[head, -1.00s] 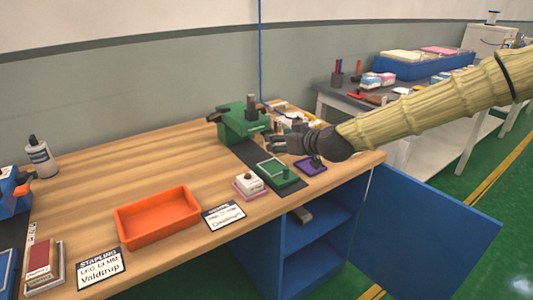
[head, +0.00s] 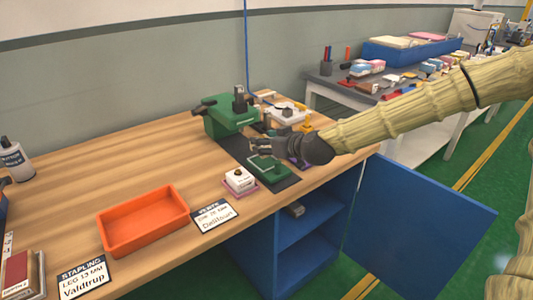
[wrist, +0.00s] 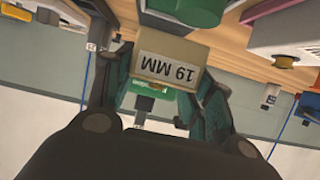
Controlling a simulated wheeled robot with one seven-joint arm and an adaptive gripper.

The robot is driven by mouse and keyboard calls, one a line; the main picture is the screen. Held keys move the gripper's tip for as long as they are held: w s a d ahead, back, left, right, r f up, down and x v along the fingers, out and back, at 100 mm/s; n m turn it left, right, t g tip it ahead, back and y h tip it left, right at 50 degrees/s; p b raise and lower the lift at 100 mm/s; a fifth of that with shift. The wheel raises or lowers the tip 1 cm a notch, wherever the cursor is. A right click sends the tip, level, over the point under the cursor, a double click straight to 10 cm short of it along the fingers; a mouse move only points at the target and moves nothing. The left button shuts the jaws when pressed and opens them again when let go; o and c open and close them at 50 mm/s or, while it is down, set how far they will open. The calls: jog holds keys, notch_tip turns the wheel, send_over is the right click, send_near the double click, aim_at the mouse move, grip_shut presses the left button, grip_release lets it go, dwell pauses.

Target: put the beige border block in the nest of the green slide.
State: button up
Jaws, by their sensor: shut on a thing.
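My gripper (head: 256,145) is shut on a beige block (wrist: 168,60) with a white "19 MM" label. The block sits between the two fingers in the wrist view; in the head view I cannot make it out. The green slide (head: 268,170) lies on a dark strip on the bench, just below my gripper in the head view. My gripper appears above its far side; the exact height is unclear. The slide's nest is partly hidden, and I cannot tell whether the block touches it.
A green machine (head: 228,118) stands just behind my gripper. A pink slide with a white block (head: 240,180) is left of the green slide. A purple slide (head: 298,162) is mostly hidden by my gripper.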

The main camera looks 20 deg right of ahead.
jog(key=shift+f, duration=1.95)
jog(key=shift+f+b, duration=0.15)
jog(key=shift+b, duration=0.15)
jog(key=o, duration=1.1)
jog(key=shift+c, duration=0.2)
jog(key=shift+s+d+r, duration=0.1)
jog(key=shift+r, duration=0.1)
jog(key=shift+s+d+r, duration=0.1)
jog(key=shift+s+r, duration=0.05)
jog(key=shift+s, duration=0.1)
jog(key=p+v, duration=0.1)
jog(key=v, duration=1)
jog(key=shift+s, duration=0.1)
